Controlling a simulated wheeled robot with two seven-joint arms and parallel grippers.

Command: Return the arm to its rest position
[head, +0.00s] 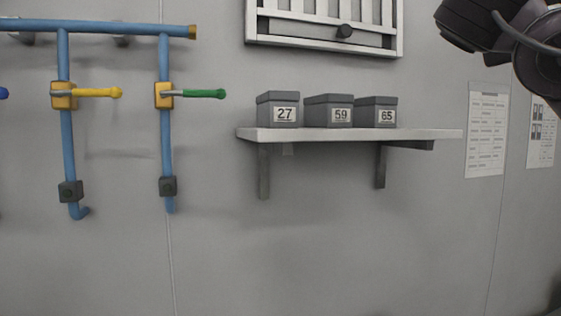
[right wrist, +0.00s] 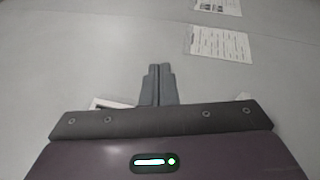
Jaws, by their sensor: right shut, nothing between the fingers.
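My right arm shows in the head view at the upper right corner, raised in front of the wall; its fingertips are outside that view. In the right wrist view my right gripper (right wrist: 158,72) is shut, its two grey fingers together with nothing between them. The grey wall lies beyond the fingers. A printed sheet (right wrist: 218,43) on the wall is to the right of and above the fingertips in that view. My left gripper is in neither view.
A wall shelf (head: 330,134) holds grey boxes labelled 27 (head: 285,113), 59 (head: 341,114) and 65 (head: 386,115). Blue pipes with a yellow-handled valve (head: 100,92) and a green-handled valve (head: 205,94) are at left. A vent (head: 325,42) is above the shelf. The wall below is clear.

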